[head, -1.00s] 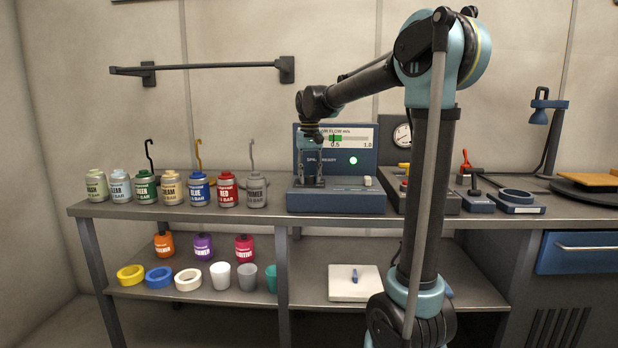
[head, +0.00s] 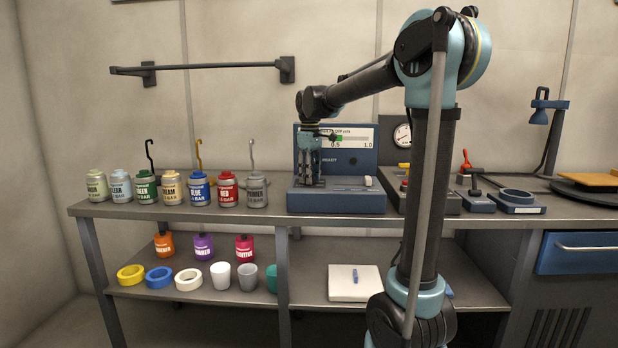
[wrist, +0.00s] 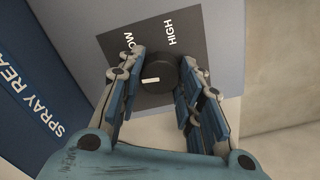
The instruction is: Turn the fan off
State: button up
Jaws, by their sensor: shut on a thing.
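A black round knob (wrist: 158,74) sits on a dark dial plate (wrist: 185,38) marked HIGH and a partly covered LOW. Its white line points left in the wrist view; no OFF mark is visible. My gripper (wrist: 163,78) is shut on the knob, with fingers on both sides. In the head view my gripper (head: 312,183) points down at the left end of the blue spray unit (head: 345,201) and hides the knob. The unit's back panel (head: 362,160) carries a white flow gauge (head: 358,137) with a green band, its left part covered. The panel lamp looks dark.
Several labelled spray cans (head: 172,189) stand left of the unit on the grey bench (head: 260,215). A box with red and yellow controls (head: 425,203) stands close on its right. A round gauge (head: 402,135) hangs behind. Space above the cans is mostly clear.

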jog(key=shift+w+n, duration=0.1)
jog(key=shift+n, duration=0.5)
jog(key=o, duration=1.1)
jog(key=shift+r, duration=0.15)
notch_tip(320, 180, up, 12)
jog(key=shift+f, duration=0.2)
